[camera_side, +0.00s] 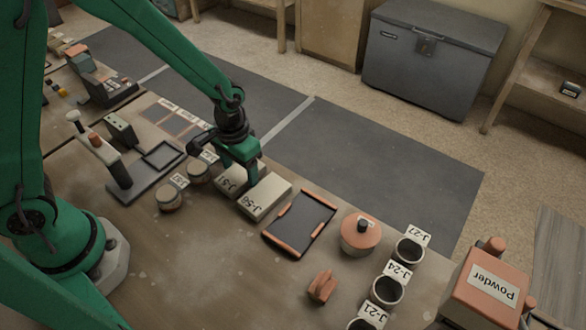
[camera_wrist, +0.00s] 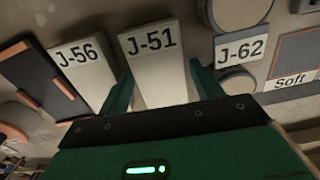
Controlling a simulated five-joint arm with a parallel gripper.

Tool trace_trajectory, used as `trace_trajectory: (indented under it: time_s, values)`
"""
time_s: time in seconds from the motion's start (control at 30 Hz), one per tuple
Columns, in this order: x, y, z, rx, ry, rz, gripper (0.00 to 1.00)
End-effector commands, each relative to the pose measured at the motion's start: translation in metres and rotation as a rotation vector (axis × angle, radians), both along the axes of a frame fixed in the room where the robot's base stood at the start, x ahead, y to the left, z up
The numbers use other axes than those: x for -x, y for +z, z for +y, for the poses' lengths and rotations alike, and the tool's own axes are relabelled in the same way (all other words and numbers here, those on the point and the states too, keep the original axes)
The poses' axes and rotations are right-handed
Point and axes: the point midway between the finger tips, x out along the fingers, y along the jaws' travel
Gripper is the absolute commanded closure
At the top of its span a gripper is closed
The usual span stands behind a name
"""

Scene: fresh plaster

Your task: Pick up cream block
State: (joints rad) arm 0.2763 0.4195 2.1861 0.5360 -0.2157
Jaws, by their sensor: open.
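Two cream blocks lie side by side on the bench. The cream block labelled J-51 (camera_side: 229,183) is partly hidden by my gripper (camera_side: 228,166) in the side view. The other cream block, labelled J-56 (camera_side: 267,197), lies just to its right. In the wrist view, the J-51 block (camera_wrist: 160,75) stands between the two green fingers of my gripper (camera_wrist: 162,80), with its lower end hidden by the gripper body. The J-56 block (camera_wrist: 85,68) is outside the left finger. My gripper is open, and I cannot tell whether the fingers touch J-51.
Round jars (camera_side: 169,197) with label cards, one card reading J-62 (camera_wrist: 240,50), stand left of the blocks. A dark tray with orange edges (camera_side: 273,240) lies right of J-56. An orange lidded pot (camera_side: 360,236) stands beyond it. The front middle of the bench is clear.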

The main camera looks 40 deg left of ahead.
Motion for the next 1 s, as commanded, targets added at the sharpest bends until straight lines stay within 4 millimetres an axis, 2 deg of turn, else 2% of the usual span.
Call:
trace_trajectory:
  time_s: [0.23,0.4,0.43,0.77,1.0]
  values:
    - [0.000,0.000,0.000,0.000,0.000,0.000,0.35]
    - [0.000,0.000,0.000,0.000,0.000,0.000,0.68]
    - [0.000,0.000,0.000,0.000,0.000,0.000,0.71]
    - [0.000,0.002,0.000,0.000,0.000,-0.001,0.71]
    - [-0.001,0.014,0.000,0.001,0.000,-0.004,0.71]
